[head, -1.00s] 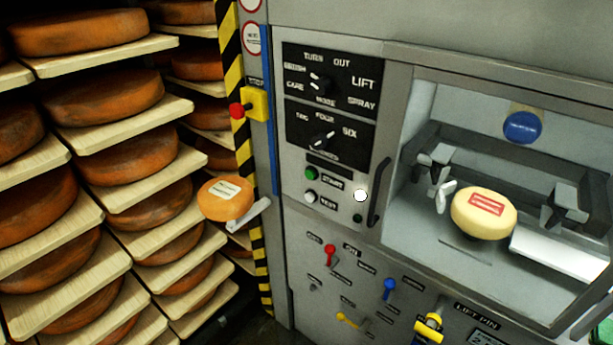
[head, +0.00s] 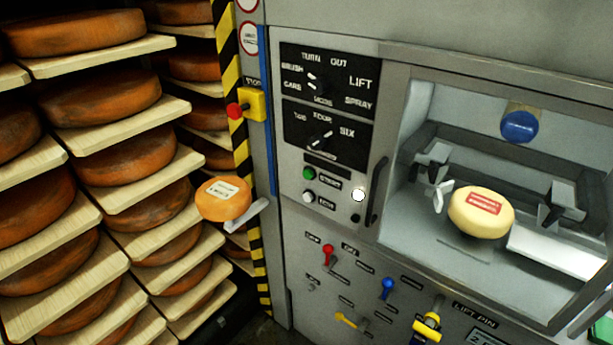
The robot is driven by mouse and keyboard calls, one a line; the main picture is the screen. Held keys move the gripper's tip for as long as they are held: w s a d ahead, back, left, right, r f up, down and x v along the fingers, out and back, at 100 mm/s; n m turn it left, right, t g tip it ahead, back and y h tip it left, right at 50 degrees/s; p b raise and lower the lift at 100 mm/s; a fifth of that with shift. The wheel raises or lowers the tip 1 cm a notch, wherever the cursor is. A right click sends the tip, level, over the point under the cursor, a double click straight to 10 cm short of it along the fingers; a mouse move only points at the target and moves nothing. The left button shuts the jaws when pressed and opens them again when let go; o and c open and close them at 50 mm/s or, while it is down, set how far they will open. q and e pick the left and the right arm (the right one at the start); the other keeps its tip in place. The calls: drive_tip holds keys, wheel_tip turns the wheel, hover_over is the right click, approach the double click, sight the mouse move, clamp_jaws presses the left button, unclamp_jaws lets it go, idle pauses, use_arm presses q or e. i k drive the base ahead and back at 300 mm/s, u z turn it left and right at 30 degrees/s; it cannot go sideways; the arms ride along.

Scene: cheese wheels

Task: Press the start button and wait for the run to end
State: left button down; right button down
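The green start button (head: 309,173) sits on the machine's grey front panel, left of a label that seems to read START. It is not covered by anything. A white button (head: 309,197) is just below it. A white round lamp (head: 358,195) looks bright to the right, with a small dark round spot (head: 356,218) under it. A pale yellow cheese wheel (head: 481,212) with a red label is in the machine's open-looking bay, between dark grey clamp parts (head: 432,163). Neither of my grippers shows in the head view.
Shelves of orange cheese wheels (head: 104,98) fill the left. An orange wheel with a white label (head: 224,199) rests on a small arm beside the striped post. A red stop button on a yellow box (head: 253,105) and coloured levers (head: 388,287) are nearby.

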sight(308, 174)
drive_tip(key=z, duration=0.05)
drive_tip(key=k, duration=0.5)
drive_tip(key=u, duration=1.95)
drive_tip(key=i, duration=1.05)
drive_tip(key=z, duration=1.3)
